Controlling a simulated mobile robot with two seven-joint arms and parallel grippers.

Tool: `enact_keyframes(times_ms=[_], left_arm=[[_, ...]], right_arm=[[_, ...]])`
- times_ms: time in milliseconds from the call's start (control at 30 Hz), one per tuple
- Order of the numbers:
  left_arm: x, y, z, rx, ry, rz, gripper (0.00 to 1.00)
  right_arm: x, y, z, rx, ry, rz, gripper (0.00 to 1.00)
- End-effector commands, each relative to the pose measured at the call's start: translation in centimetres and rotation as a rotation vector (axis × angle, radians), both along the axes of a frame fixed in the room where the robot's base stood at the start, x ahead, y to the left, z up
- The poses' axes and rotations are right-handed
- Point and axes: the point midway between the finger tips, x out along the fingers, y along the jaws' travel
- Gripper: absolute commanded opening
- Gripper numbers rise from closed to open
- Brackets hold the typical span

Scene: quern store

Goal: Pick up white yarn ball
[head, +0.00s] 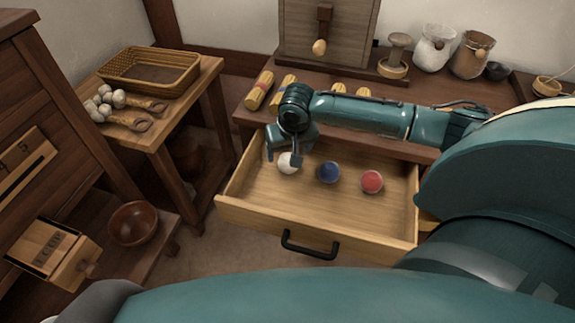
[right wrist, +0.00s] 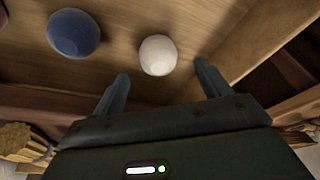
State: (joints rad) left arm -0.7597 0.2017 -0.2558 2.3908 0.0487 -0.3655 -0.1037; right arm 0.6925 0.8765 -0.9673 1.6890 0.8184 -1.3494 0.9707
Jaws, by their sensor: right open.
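The white yarn ball (head: 287,164) lies in the open wooden drawer (head: 330,221), toward its left side. My right gripper (head: 284,158) is open and over the ball, hiding part of it in the head view. In the right wrist view the white ball (right wrist: 158,55) lies just beyond and between the two open fingertips (right wrist: 160,80), with nothing held. A blue ball (head: 329,172) and a red ball (head: 372,182) lie to its right in the drawer. The blue ball (right wrist: 74,33) also shows in the right wrist view. My left gripper is not in view.
The drawer's left wall (right wrist: 245,45) is close beside the fingers. Yellow bundles (head: 259,91) lie on the counter above the drawer, with jars (head: 434,48) at the back right. A side table with a wicker basket (head: 150,70) stands at the left.

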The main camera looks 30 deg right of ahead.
Motion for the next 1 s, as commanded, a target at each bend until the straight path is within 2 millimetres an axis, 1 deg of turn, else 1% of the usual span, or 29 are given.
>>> enact_keyframes(times_ms=[167,333,433,500,700,767,1000], left_arm=[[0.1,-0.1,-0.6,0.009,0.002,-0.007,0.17],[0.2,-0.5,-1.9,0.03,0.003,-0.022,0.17],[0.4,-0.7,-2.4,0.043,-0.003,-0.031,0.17],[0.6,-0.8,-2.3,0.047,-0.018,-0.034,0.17],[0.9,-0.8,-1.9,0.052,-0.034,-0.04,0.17],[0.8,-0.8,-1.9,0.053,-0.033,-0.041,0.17],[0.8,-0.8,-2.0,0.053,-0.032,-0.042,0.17]], right_arm=[[0.1,-0.1,-1.1,0.001,-0.001,0.0,0.76],[0.1,-0.3,-3.7,-0.001,0.0,0.0,0.76],[0.5,-0.4,-5.0,0.001,0.0,0.0,0.76],[0.6,-0.4,-5.5,0.0,-0.001,0.001,0.76],[0.6,-0.4,-5.4,0.001,-0.001,0.002,0.76],[0.6,-0.4,-5.4,0.001,-0.001,0.002,0.72],[0.6,-0.4,-5.4,0.0,-0.001,0.001,0.52]])
